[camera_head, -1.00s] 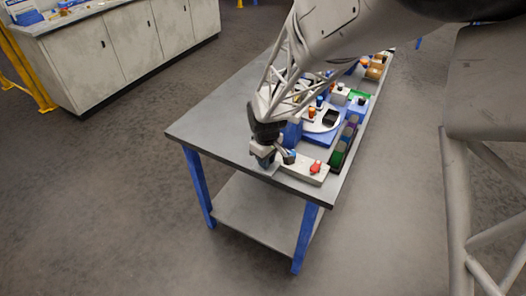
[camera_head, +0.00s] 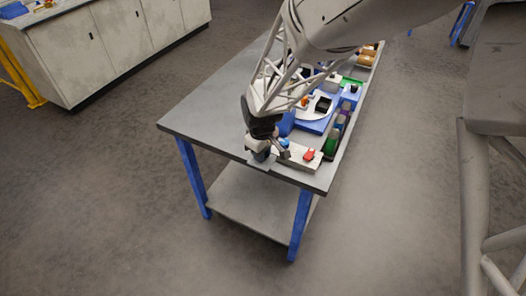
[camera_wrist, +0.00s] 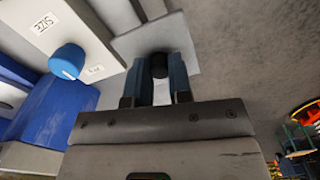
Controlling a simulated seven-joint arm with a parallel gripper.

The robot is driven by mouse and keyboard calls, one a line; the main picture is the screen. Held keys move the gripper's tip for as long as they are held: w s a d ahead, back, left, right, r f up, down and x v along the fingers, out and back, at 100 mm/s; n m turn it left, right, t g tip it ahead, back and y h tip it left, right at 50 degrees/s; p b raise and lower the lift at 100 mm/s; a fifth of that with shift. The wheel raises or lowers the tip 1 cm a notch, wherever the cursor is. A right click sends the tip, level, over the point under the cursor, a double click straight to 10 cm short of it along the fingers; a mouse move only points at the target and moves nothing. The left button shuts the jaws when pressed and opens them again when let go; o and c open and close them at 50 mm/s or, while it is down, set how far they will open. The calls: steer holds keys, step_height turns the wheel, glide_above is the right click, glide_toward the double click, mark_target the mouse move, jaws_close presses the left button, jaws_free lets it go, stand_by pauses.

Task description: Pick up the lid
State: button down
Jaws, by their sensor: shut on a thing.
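The lid is a light grey square plate (camera_wrist: 183,28) with a dark round knob (camera_wrist: 159,66), seen in the wrist view. My gripper (camera_wrist: 160,78) is shut on this knob, with one blue finger on each side. In the head view my gripper (camera_head: 264,153) is low over the near end of the table, and the lid is mostly hidden under it. I cannot tell whether the lid is touching what is below it.
A pale control panel (camera_head: 300,161) with blue and red knobs is just right of my gripper. Blue, green and white parts crowd the right side of the table (camera_head: 205,112). Its left side is clear. Cabinets (camera_head: 110,55) stand at the far left.

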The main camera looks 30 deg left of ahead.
steer(key=shift+r, duration=0.2)
steer(key=shift+r, duration=2.35)
